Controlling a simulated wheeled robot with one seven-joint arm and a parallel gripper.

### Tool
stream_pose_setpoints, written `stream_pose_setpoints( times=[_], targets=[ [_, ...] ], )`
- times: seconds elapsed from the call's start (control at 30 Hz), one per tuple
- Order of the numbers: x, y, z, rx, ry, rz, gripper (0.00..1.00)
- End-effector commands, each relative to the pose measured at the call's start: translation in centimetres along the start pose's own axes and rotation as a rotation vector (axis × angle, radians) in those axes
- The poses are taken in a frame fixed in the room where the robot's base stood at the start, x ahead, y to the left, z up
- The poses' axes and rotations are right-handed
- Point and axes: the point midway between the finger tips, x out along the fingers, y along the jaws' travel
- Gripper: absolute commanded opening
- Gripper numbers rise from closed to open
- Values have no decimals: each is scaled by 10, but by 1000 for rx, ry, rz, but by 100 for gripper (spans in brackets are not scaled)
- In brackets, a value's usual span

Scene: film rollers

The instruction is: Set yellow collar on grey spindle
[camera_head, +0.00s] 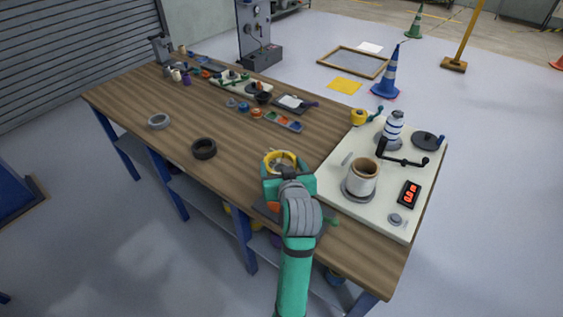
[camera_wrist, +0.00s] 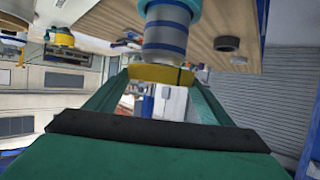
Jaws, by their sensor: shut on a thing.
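The yellow collar (camera_head: 271,158) is a ring at the tip of my gripper (camera_head: 283,172), above the front part of the bench in the head view. In the wrist view my gripper (camera_wrist: 160,84) is shut on the yellow collar (camera_wrist: 150,73). A grey cylinder with blue bands (camera_wrist: 165,44) and a teal end stands just beyond the collar there. I cannot tell whether it is the grey spindle, or whether the collar touches it. In the head view my gripper and arm cover what lies under the collar, partly hiding a dark plate (camera_head: 318,226).
Right of my gripper, a pale board (camera_head: 336,190) carries a beige roller (camera_head: 362,176), a blue-banded white roller (camera_head: 394,124), a black crank (camera_head: 400,159) and a red display (camera_head: 409,194). A black ring (camera_head: 204,149) and a grey ring (camera_head: 159,121) lie left on the bench, with clear wood around them.

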Motion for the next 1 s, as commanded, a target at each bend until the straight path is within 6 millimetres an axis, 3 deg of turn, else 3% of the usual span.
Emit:
stream_pose_setpoints(
  times=[1.0],
  targets=[
    [23, 0, 57, 0, -2, 0, 51]
  ],
)
